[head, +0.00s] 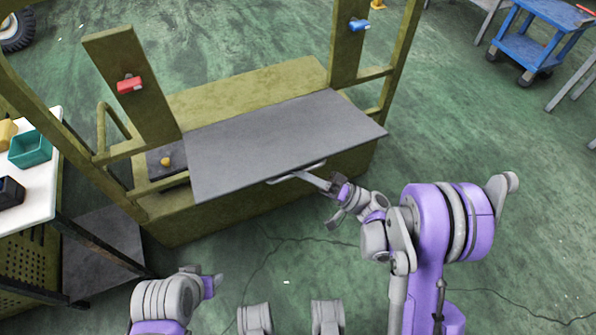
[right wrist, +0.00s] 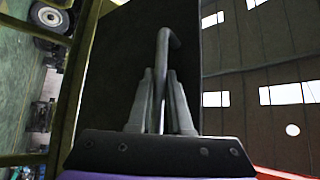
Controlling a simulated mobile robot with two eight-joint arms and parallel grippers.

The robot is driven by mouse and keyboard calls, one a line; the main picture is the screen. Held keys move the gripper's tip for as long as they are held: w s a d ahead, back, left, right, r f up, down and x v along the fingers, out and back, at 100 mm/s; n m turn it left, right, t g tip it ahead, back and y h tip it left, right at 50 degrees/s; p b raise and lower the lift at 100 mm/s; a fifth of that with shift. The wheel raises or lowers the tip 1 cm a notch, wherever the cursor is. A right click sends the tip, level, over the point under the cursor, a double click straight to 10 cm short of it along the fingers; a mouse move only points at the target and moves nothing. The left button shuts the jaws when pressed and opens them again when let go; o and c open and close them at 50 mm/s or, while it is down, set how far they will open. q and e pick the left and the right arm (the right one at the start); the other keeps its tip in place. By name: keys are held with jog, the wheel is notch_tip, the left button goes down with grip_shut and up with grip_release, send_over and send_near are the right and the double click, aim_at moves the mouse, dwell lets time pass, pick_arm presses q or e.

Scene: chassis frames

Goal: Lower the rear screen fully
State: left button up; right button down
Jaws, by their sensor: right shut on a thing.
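The rear screen (head: 285,138) is a flat dark grey panel at the back of an olive-green chassis frame (head: 250,92). It sticks out toward me over the frame's near side, at a slant I cannot measure. A light grey bar handle (head: 297,172) sits on its near edge. My right gripper (head: 318,181) is at this handle. In the right wrist view the fingers (right wrist: 160,105) are shut on the handle's bar (right wrist: 163,58), with the dark screen (right wrist: 115,75) behind. Part of my left arm shows at the bottom left, but I cannot make out its gripper.
A red latch (head: 129,84) and a blue latch (head: 358,24) sit on the frame's uprights. A yellow knob (head: 165,161) is left of the screen. A white-topped table (head: 38,190) with a teal bin (head: 30,150) stands at left.

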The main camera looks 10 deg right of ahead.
pick_arm(q)
jog(key=shift+s, duration=0.5)
pick_arm(e)
jog(key=shift+f+n+g, duration=0.4)
jog(key=shift+f, duration=0.25)
jog(key=shift+y, duration=0.3)
jog(key=c, duration=0.8)
grip_release()
jog(key=shift+c, duration=0.2)
jog(key=shift+d, duration=0.1)
pick_arm(q)
jog(key=shift+s+r+p, duration=0.1)
jog(key=shift+r+p, duration=0.35)
jog(key=shift+p, duration=0.2)
pick_arm(e)
jog(key=v, duration=1)
jog(key=shift+s+d+f, duration=0.15)
jog(key=shift+d+f, duration=0.05)
pick_arm(q)
jog(key=shift+d, duration=0.15)
pick_arm(e)
jog(key=shift+d, duration=0.1)
